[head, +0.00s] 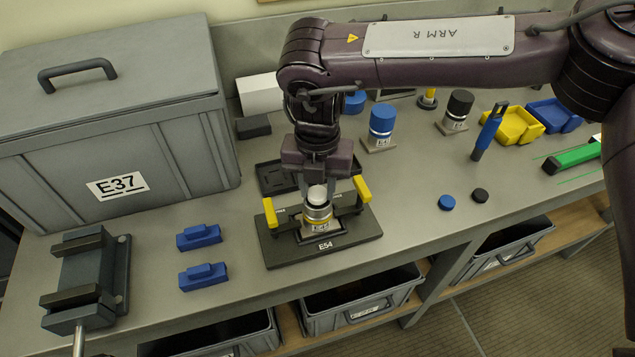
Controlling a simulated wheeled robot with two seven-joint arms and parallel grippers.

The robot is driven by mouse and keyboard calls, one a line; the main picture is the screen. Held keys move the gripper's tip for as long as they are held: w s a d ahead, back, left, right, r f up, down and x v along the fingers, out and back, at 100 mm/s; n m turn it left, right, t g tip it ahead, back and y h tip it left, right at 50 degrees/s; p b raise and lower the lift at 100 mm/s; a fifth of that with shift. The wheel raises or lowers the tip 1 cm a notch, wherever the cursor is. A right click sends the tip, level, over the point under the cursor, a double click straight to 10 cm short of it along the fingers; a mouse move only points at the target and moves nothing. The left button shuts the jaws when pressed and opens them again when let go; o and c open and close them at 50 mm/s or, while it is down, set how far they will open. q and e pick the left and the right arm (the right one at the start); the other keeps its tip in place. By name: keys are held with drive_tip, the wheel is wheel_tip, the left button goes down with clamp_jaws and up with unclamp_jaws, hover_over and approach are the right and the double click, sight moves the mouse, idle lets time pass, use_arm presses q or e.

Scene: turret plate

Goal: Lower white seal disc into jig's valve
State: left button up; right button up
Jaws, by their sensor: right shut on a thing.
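The jig (355,243), a dark plate labelled E54 with two yellow clamp handles, lies near the front of the bench. The valve (318,212), a metal cylinder with a yellow band, stands upright in the middle of it. My right gripper (317,188) points down directly above the valve. It is shut on the small white seal disc (317,194), which is at the valve's top opening. I cannot tell whether the disc touches the valve or is still just above it. My left gripper is not in view.
A large grey case (110,130) labelled E37 stands at left. A vise (85,275) and two blue blocks (203,275) lie left of the jig. Blue-capped (381,122) and black-capped (458,107) cylinders stand behind at right. Small blue (447,202) and black (480,195) discs lie right of the jig.

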drive_tip(key=shift+f, duration=0.3)
idle(0.6)
drive_tip(key=o, duration=1)
wheel_tip(320, 180, up, 8)
drive_tip(key=shift+b, duration=1.05)
